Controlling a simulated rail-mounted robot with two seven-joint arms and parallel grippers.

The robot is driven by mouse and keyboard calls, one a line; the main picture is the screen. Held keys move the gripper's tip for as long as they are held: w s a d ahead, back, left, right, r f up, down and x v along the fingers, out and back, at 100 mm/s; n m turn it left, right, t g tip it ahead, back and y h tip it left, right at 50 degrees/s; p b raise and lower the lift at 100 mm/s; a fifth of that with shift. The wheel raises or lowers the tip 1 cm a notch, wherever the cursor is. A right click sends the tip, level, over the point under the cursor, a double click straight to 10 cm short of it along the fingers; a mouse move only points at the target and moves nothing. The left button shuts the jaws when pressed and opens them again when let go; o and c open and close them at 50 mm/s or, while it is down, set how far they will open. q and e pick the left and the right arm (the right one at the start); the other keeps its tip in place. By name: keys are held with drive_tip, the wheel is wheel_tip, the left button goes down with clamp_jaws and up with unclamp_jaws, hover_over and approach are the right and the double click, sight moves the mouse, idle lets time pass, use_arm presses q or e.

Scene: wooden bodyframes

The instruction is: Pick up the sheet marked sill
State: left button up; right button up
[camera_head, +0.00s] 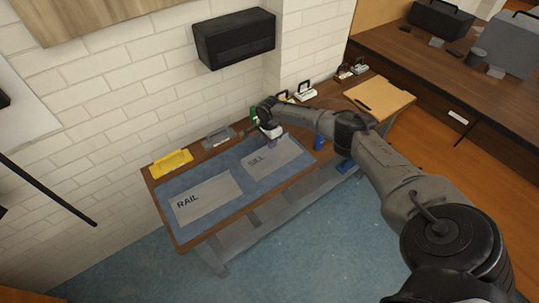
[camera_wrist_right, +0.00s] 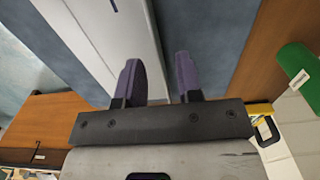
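The grey sheet marked SILL (camera_head: 265,165) lies flat on the blue mat (camera_head: 232,168) on the wooden table. A second grey sheet, marked RAIL (camera_head: 205,200), lies to its left. My right gripper (camera_head: 274,143) is low over the far part of the SILL sheet. In the right wrist view, my right gripper (camera_wrist_right: 160,82) has its two dark fingers apart with nothing held between them. A pale sheet (camera_wrist_right: 90,35) runs beneath the left finger, and its edge passes between the fingers. Whether a finger touches it I cannot tell. My left gripper is not in view.
A yellow holder (camera_head: 171,162) and a grey one (camera_head: 217,137) stand along the table's back edge. A green object (camera_head: 253,114) is close behind my gripper. A blue item (camera_head: 320,142) and a tan board (camera_head: 380,97) lie right. A black box (camera_head: 235,38) hangs on the wall.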

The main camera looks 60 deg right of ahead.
drive_tip(key=shift+f, duration=1.05)
drive_tip(key=shift+c, duration=0.2)
clamp_jaws()
